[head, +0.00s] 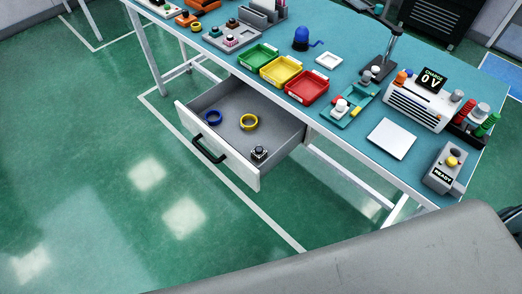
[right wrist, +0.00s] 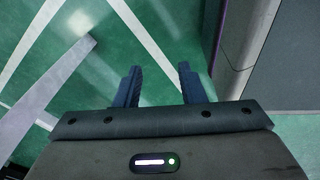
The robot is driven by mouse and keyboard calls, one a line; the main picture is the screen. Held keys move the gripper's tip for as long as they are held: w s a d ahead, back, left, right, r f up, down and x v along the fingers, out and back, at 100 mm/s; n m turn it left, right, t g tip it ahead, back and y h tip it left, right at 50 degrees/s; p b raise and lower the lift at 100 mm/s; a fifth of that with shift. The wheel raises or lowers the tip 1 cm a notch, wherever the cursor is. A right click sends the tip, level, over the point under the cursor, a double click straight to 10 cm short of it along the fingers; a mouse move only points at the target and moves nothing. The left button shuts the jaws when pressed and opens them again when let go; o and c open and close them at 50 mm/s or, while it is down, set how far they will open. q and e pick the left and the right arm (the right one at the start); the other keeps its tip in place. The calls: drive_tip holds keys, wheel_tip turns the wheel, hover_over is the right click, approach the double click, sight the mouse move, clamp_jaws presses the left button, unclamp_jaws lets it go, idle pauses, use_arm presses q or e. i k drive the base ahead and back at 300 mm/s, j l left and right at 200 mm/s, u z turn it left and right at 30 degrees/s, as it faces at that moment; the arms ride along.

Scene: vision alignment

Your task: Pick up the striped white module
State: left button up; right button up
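No stripes can be made out clearly on any module at this size. A small module with a dark body and light top (head: 259,153) sits in the open drawer (head: 205,101), near its front right corner. Another small white module (head: 341,106) stands on a teal fixture (head: 352,112) on the bench. My right gripper (right wrist: 157,70) is open and empty above the green floor in the right wrist view, away from these modules. My left gripper is not in view.
The drawer also holds a blue ring (head: 214,117) and a yellow ring (head: 249,122). Green (head: 257,56), yellow (head: 281,70) and red (head: 307,86) trays line the bench. A white plate (head: 391,139) and a charge unit (head: 418,104) stand right. Floor before the drawer is clear.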

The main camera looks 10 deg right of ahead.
sight(259, 152)
drive_tip(key=i+j+z, duration=0.25)
drive_tip(key=z, duration=0.15)
drive_tip(key=i+j+z, duration=0.25)
drive_tip(key=z, duration=0.2)
drive_tip(key=i+j+z, duration=0.2)
drive_tip(key=j+z, duration=0.2)
drive_tip(key=i+j+z, duration=0.1)
drive_tip(key=j+z, duration=0.35)
